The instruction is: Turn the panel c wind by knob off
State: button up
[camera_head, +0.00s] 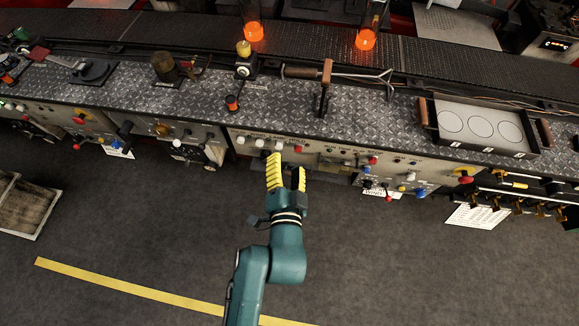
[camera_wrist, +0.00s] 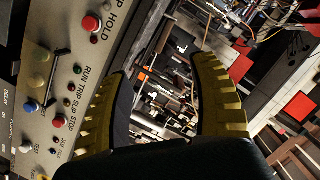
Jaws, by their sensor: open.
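The knob named in the task cannot be told apart; no panel letter or wind label is readable. A control panel (camera_head: 330,152) runs along the front of the bench, with several small white, red and blue knobs. My gripper (camera_head: 286,172) is open and empty in front of the panel, below a row of white knobs (camera_head: 257,143). The wrist view shows its yellow ribbed fingers spread (camera_wrist: 160,75).
A tray with three round plates (camera_head: 481,103) sits on the bench at right. A wooden-handled lever (camera_head: 325,88) stands on the bench top. Brass-coloured handles (camera_head: 517,206) stick out at lower right.

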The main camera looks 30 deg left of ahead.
jog(key=g+b, duration=0.2)
jog(key=b, duration=0.5)
send_near(266, 156)
jog(key=s+d, duration=0.4)
jog(key=d, duration=0.1)
jog(key=n, duration=0.1)
jog(key=shift+y, duration=0.4)
jog(key=b+x, duration=0.2)
jog(key=x, duration=0.3)
jog(key=b+x, duration=0.2)
jog(key=x, duration=0.4)
jog(key=b+x, duration=0.2)
jog(key=x, duration=0.3)
jog(key=shift+a+r, duration=0.3)
jog(key=shift+a, duration=0.15)
grip_shut()
